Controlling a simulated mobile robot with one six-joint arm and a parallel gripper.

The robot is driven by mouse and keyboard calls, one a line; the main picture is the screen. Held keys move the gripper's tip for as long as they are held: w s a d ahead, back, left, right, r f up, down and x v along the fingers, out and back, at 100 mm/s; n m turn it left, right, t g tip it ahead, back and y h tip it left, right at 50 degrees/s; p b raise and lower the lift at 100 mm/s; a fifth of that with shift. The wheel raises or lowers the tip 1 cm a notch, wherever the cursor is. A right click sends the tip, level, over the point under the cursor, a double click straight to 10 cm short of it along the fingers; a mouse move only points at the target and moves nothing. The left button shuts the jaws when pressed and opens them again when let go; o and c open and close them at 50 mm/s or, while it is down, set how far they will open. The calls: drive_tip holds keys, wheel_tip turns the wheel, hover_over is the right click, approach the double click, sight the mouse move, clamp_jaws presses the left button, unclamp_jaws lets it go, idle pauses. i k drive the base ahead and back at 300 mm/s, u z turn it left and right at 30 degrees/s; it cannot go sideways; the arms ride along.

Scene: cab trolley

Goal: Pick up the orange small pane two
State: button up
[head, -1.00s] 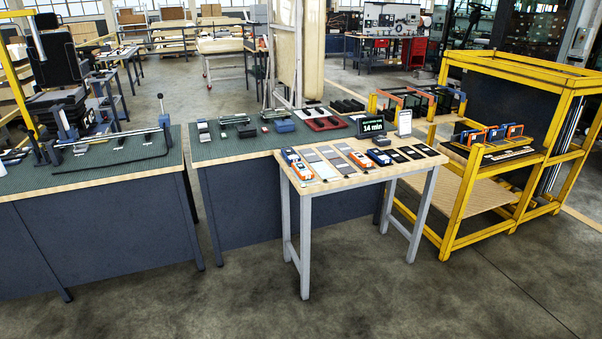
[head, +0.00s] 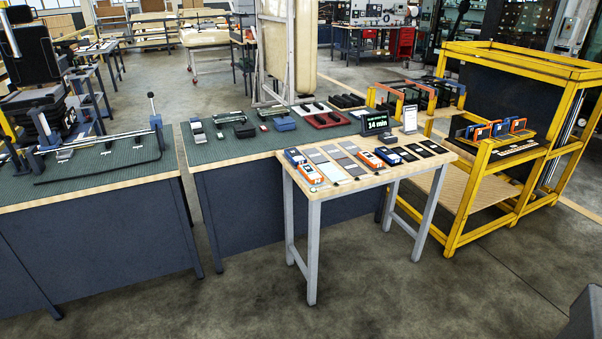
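The yellow trolley (head: 455,205) stands at the right. On its right-hand shelf stands a row of small upright panes with orange and blue frames or holders (head: 497,130). They stand close together and overlap. Larger upright dark panes, some with orange edges (head: 397,98), stand in the trolley's left part. I cannot tell which one is the orange small pane two. My gripper is not in view. A dark grey shape, cut off at the lower right corner, may be part of my arm.
A wooden-topped table (head: 335,183) with grey legs holds orange-and-white tools (head: 310,173), flat plates and a small display (head: 376,124). Green-topped benches (head: 110,180) run to the left. The concrete floor in front of the table and trolley is clear.

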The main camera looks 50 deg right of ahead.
sight(310, 172)
drive_tip(key=z, duration=0.1)
drive_tip(key=i, duration=0.9)
drive_tip(key=z, duration=0.25)
